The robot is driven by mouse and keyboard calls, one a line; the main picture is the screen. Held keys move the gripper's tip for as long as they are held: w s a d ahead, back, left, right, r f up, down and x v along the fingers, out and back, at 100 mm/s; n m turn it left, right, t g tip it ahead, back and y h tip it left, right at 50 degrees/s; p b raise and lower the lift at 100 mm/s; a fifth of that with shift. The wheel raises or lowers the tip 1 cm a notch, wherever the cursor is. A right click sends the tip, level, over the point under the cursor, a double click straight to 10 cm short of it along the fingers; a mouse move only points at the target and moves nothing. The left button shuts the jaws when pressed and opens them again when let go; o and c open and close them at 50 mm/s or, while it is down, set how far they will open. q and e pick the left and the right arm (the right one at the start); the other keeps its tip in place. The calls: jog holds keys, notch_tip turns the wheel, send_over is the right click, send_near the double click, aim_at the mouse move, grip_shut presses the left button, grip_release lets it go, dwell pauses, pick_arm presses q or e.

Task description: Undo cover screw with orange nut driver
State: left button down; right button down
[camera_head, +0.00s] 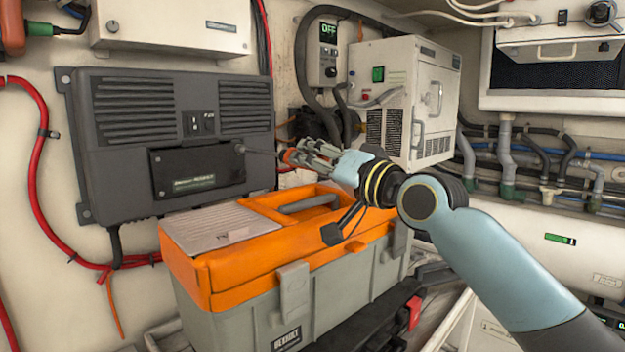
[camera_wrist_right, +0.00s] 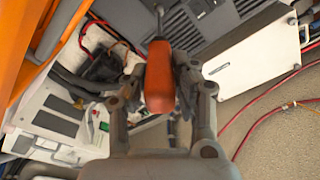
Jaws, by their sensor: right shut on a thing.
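My right gripper (camera_head: 308,153) is shut on the orange nut driver (camera_head: 291,156), beside the right part of the dark grey wall unit (camera_head: 100,190). The driver's thin shaft points left toward the upper right corner of the black cover (camera_head: 170,186). Its tip is close to a small knob-like cover screw (camera_head: 240,148); I cannot tell whether they touch. In the right wrist view the orange handle (camera_wrist_right: 160,80) lies between both fingers of the gripper (camera_wrist_right: 160,92), its shaft pointing away toward the grey unit (camera_wrist_right: 213,28). My left gripper is not in view.
An orange and grey toolbox (camera_head: 250,262) stands just below the gripper and the unit. A white cabinet (camera_head: 432,95) is behind and right of the gripper. A red cable (camera_head: 36,185) runs along the left wall, and pipes (camera_head: 505,150) line the right wall.

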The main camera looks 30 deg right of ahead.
aim_at(326, 159)
jog(key=shift+p, duration=0.45)
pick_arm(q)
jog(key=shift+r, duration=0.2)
pick_arm(e)
jog(key=shift+s+r, duration=0.1)
jog(key=shift+s, duration=0.05)
pick_arm(q)
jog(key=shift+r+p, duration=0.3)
jog(key=shift+p, duration=0.2)
pick_arm(e)
jog(key=shift+s+d, duration=0.25)
jog(key=shift+s, duration=0.25)
